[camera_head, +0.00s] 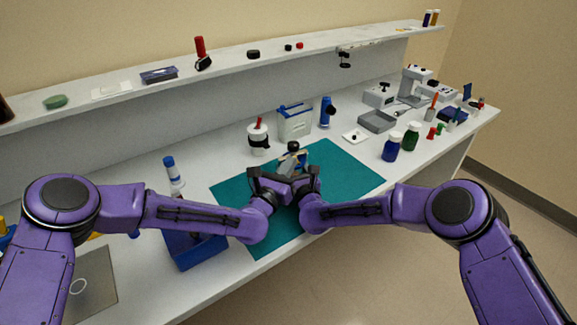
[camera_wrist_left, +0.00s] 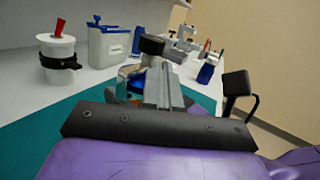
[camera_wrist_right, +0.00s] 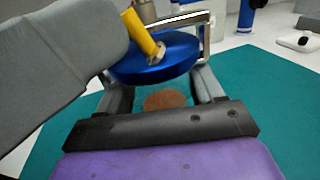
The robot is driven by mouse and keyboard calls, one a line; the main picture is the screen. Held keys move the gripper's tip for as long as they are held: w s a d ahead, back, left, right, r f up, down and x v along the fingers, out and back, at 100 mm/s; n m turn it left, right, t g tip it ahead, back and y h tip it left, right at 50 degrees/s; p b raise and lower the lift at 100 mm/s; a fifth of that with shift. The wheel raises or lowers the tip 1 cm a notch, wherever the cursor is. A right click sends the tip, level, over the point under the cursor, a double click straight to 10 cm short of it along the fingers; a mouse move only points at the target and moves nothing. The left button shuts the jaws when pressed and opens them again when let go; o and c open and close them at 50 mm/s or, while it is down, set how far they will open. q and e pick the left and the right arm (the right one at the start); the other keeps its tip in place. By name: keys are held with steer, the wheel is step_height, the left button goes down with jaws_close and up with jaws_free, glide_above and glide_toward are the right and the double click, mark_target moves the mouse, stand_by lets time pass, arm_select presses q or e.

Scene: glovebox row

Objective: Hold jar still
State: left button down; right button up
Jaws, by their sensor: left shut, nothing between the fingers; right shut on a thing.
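The jar seems to be the piece with a round blue lid (camera_wrist_right: 155,62) and a bent metal wire in the right wrist view. A brown round patch (camera_wrist_right: 166,100) shows below the lid. My right gripper (camera_wrist_right: 162,88) is shut on the jar, a finger at each side. My left gripper (camera_wrist_left: 164,82) is shut and empty. It is close beside the jar, whose blue part (camera_wrist_left: 135,88) shows past the fingers. In the head view the grippers (camera_head: 287,180) meet over the teal mat and hide most of the jar.
The teal mat (camera_head: 345,172) is clear around the grippers. A white pot with a red handle (camera_head: 258,140) and a blue-lidded box (camera_head: 294,122) stand behind. A blue bin (camera_head: 196,252) is at front left. Blue (camera_head: 391,147) and green (camera_head: 411,137) bottles stand right.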

arm_select(q)
steer(key=shift+w+d+r+m+g, duration=0.1)
steer(key=shift+r+m+g, duration=0.1)
steer(key=shift+m+g, duration=0.15)
stand_by(0.3)
steer(key=shift+w+d+r+m+g+y, duration=0.25)
steer(key=shift+d+r+m+g+y, duration=0.2)
steer(key=shift+g, duration=0.25)
steer(key=shift+w+d+r+m+g+y, duration=0.2)
steer(key=shift+d+r+m+g+y, duration=0.2)
steer(key=shift+g+y, duration=0.2)
steer(key=s+a+r, duration=0.2)
steer(key=s+r, duration=0.1)
steer(key=s, duration=0.2)
steer(key=s+a+r, duration=0.2)
steer(key=s+r, duration=0.1)
steer(key=s, duration=0.3)
steer(key=shift+s+a+r, duration=0.25)
steer(key=shift+s+r, duration=0.05)
arm_select(e)
steer(key=o, duration=1.4)
